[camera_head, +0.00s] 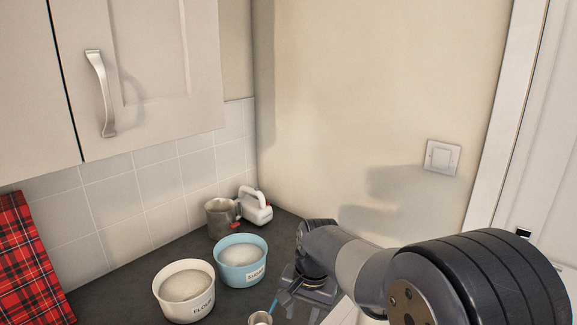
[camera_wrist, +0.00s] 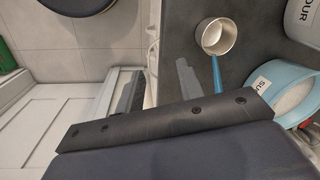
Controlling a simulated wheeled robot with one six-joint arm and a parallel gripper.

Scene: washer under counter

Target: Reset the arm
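My arm reaches in from the right in the head view, and my gripper (camera_head: 306,292) is over the front edge of the dark counter. In the wrist view my gripper (camera_wrist: 160,82) shows two fingers standing apart with nothing between them. A small metal measuring cup (camera_wrist: 217,37) with a blue handle lies on the counter beside the fingers, apart from them. The cup (camera_head: 260,318) is partly cut off at the bottom of the head view.
A white flour bowl (camera_head: 186,304) and a blue sugar bowl (camera_head: 240,272) stand on the dark counter (camera_head: 125,275). A metal mug (camera_head: 220,218) and a white hand mixer (camera_head: 256,207) are behind them. A wall cabinet (camera_head: 165,60) hangs above. A door (camera_head: 548,150) is at right.

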